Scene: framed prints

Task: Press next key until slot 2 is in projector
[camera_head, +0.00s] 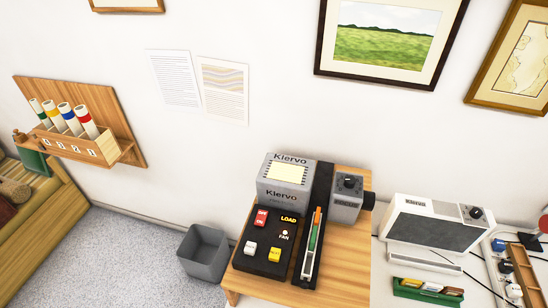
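A grey and black slide projector (286,193) marked Klervo stands on a wooden table. Its black control panel (268,262) carries a red key (261,218), a white key (250,248) and a yellow key (274,255), with the words LOAD and FAN. The small print on the keys is too blurred to tell which is the next key. A long slide tray (307,278) beside the panel holds orange, green and pale slides in a row. A lit pale screen shows on the projector's front. I cannot read which slot is in the projector. Neither gripper is in view.
The wooden table (345,262) has bare room right of the tray. A grey bin (203,251) stands on the floor at its left. A white Klervo device (433,227) and a green slide box (427,291) sit on a white surface at right.

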